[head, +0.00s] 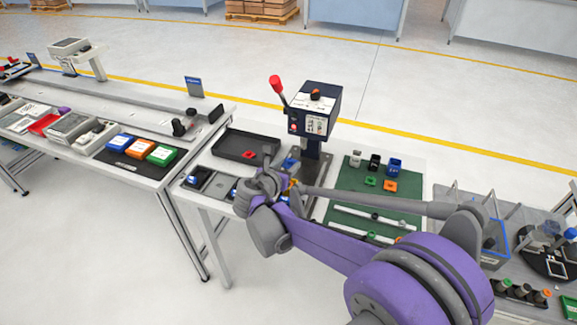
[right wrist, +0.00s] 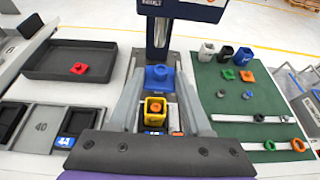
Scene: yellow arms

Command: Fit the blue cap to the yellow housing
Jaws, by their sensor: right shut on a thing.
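The blue cap (right wrist: 160,76) is between the fingertips of my right gripper (right wrist: 161,80) in the right wrist view. That gripper is shut on it. In the head view my right gripper (head: 281,178) is in front of the press, and blue shows beside it. My left gripper is not in view.
The press (head: 312,112) with a red-knobbed lever stands behind the gripper. A dark tray (right wrist: 60,72) holding a red part is left. A green mat (right wrist: 222,106) on the right carries several housings, caps and rails. Small bins (right wrist: 42,126) lie front left.

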